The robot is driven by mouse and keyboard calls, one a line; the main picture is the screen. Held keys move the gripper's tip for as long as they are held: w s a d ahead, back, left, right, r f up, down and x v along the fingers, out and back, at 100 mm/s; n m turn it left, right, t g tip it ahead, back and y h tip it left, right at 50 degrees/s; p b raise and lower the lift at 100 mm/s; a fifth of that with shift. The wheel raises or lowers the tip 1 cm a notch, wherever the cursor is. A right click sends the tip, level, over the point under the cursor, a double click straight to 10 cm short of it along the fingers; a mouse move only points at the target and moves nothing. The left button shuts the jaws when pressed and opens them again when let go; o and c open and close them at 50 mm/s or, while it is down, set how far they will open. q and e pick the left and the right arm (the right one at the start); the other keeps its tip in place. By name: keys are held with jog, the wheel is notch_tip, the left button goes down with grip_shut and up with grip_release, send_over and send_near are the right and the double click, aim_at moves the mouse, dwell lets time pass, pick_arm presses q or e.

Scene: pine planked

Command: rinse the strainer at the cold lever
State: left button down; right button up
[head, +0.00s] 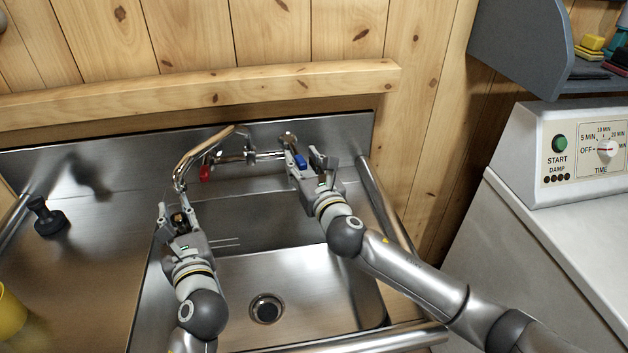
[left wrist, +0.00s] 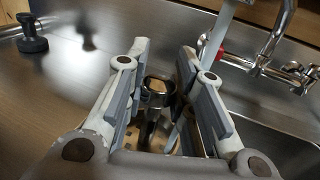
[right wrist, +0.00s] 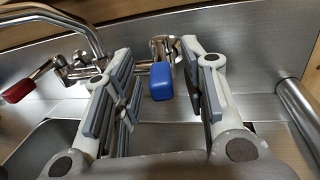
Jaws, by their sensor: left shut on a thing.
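My left gripper (head: 178,214) is just below the faucet spout tip (head: 179,186), at the sink's left side. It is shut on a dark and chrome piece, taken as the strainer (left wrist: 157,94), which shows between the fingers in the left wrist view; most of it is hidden. A pale strip (left wrist: 220,32) beside it may be water or metal; I cannot tell. The blue cold lever (right wrist: 161,81) appears between the spread fingers of my right gripper (right wrist: 165,85), beyond their tips. The right gripper is open and empty. The blue lever also shows in the head view (head: 301,162).
The red lever (head: 205,173) is on the faucet's left. The steel sink (head: 320,285) with its drain (head: 266,308) is in front. A black knobbed object (head: 48,219) and a yellow item (head: 10,312) stand on the left counter. A machine (head: 570,150) is at right.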

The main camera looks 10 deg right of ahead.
jog(key=s+d, duration=0.1)
jog(key=s, duration=0.9)
jog(key=shift+s+d, duration=0.2)
jog(key=shift+d, duration=0.15)
